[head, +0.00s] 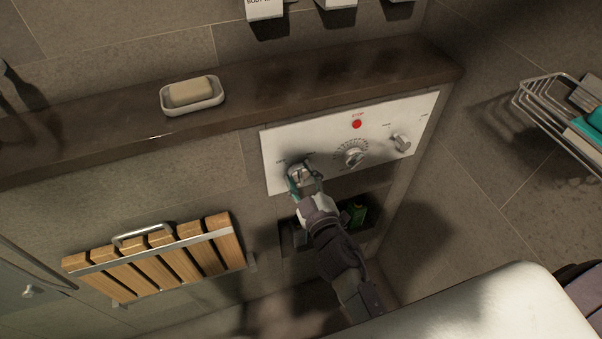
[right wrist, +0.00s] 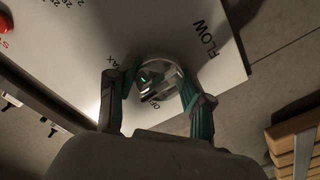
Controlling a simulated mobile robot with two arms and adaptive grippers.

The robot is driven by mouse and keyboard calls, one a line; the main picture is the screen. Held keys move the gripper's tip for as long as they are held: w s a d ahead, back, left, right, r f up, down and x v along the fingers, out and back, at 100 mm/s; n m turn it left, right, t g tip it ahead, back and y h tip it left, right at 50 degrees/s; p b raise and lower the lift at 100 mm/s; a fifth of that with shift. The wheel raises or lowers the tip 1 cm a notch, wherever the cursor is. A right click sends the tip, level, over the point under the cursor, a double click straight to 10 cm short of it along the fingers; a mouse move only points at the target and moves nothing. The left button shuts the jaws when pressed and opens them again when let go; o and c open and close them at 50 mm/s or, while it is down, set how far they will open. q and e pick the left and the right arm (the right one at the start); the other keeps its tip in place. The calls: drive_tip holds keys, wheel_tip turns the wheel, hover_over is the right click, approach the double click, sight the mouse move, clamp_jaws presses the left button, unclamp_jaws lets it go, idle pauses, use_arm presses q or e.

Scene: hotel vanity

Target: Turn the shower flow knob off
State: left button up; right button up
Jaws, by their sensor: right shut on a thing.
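The white control panel (head: 285,146) is set in the tiled wall below a dark ledge. The flow knob (head: 296,172) is a round metal knob at the panel's left end. It also shows in the right wrist view (right wrist: 158,76), beside the printed words FLOW, MAX and OFF. My right gripper (head: 305,180) is shut on the flow knob, with one green finger on each side of it in the right wrist view (right wrist: 155,92). The fingers partly hide the knob, and its exact setting cannot be told. My left gripper is not in view.
A dial (head: 355,157) and another knob (head: 402,142) sit farther right on the panel, with a red STOP button (head: 357,124) above. A soap dish (head: 207,103) stands on the ledge. A folded wooden seat (head: 190,262) is at lower left, a wire basket (head: 545,110) at right.

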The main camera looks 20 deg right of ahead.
drive_tip(key=n, duration=0.4)
drive_tip(key=shift+d+r+n, duration=0.15)
drive_tip(key=shift+n, duration=0.15)
drive_tip(key=shift+w+r+n, duration=0.1)
drive_tip(key=shift+r+n, duration=0.05)
drive_tip(key=shift+n, duration=1.55)
drive_tip(key=shift+d+r, duration=0.1)
drive_tip(key=o, duration=1.2)
drive_tip(key=shift+c, duration=0.2)
drive_tip(key=shift+s+f, duration=0.25)
drive_tip(key=shift+s, duration=0.15)
drive_tip(key=s, duration=0.7)
drive_tip(key=shift+r, duration=0.2)
